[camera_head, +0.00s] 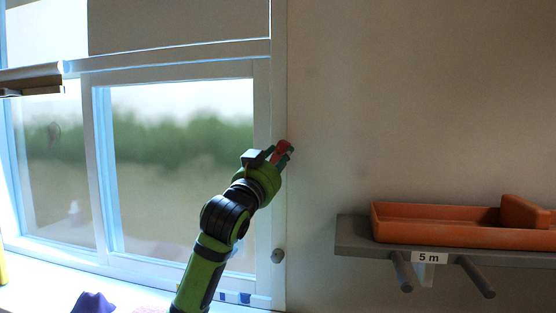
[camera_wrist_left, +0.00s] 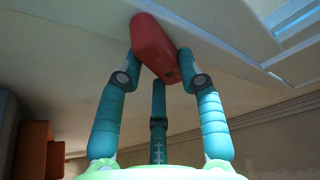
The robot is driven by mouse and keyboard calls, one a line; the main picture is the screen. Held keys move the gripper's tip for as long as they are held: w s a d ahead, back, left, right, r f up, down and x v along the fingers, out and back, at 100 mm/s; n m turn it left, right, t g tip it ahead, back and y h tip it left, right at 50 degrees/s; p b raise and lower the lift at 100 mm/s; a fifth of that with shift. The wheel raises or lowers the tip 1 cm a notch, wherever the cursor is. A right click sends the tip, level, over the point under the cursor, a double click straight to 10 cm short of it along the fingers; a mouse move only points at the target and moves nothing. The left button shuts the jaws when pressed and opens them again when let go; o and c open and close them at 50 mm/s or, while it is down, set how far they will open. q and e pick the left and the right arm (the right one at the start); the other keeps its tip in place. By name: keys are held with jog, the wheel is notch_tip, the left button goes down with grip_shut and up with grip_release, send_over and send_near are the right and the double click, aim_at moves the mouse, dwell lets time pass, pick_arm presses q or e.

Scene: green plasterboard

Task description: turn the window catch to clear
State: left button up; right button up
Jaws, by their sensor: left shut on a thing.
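A red window catch (camera_head: 283,147) is at the right side of the white window frame (camera_head: 262,100) in the head view. My left gripper (camera_head: 278,153) is at the catch, with its green arm reaching up from below. In the left wrist view the catch (camera_wrist_left: 158,48) is a red block with rounded edges, lying at a slant. The teal fingers of my left gripper (camera_wrist_left: 160,72) are shut on it, one on each side and another below. The catch's base is largely hidden in the head view. My right gripper is not in view.
A grey shelf (camera_head: 352,235) labelled "5 m" holds an orange tray (camera_head: 430,231) at the right, with pegs below it. A purple object (camera_head: 93,303) lies on the sill. The wall right of the catch is clear.

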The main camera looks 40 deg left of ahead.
pick_arm(q)
jog(key=o, duration=1.2)
jog(key=shift+c, duration=0.2)
jog(key=v, duration=1.2)
